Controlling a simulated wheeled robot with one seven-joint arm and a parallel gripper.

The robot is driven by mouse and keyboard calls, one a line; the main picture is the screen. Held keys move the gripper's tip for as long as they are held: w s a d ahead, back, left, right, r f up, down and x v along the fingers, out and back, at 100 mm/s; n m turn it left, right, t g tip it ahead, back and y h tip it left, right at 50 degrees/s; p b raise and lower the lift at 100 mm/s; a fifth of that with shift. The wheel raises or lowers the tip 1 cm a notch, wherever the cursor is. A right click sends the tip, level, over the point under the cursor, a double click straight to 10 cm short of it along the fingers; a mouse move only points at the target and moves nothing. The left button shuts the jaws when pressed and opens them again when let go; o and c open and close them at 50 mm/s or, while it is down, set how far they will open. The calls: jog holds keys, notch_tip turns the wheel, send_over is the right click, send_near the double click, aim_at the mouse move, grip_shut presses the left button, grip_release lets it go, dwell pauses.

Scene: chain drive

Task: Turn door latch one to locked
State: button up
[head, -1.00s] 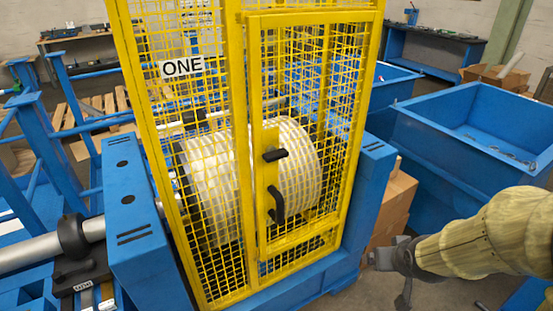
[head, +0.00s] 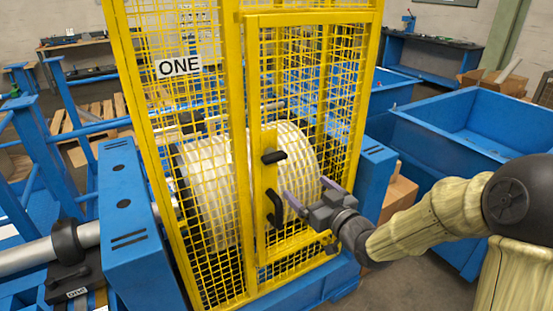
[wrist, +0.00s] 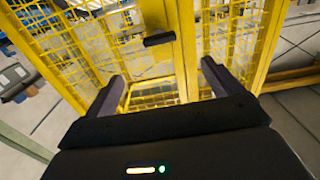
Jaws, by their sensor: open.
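The door latch is a short black handle (head: 274,156) on a yellow plate of the yellow mesh door, in the cage marked ONE. It lies nearly level, and it also shows in the wrist view (wrist: 159,39), ahead of the fingers. A curved black door handle (head: 275,208) sits below it on the same plate. My gripper (head: 308,200) is open and empty, in front of the door, low and to the right of the latch. In the wrist view its two fingers (wrist: 162,78) stand apart with nothing between them.
The yellow mesh door (head: 308,18) appears closed, with a large ribbed drum (head: 212,195) behind it. Blue frame posts (head: 133,220) flank the cage. A blue bin (head: 470,130) and a cardboard box (head: 400,195) stand to the right. Open floor lies at the lower right.

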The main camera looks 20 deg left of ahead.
aim_at(277, 161)
jog(key=p+x, duration=0.4)
jog(key=x, duration=1.3)
jog(key=shift+w+a, duration=0.1)
jog(key=shift+w, duration=0.05)
jog(key=shift+c, duration=0.2)
jog(key=c, duration=0.9)
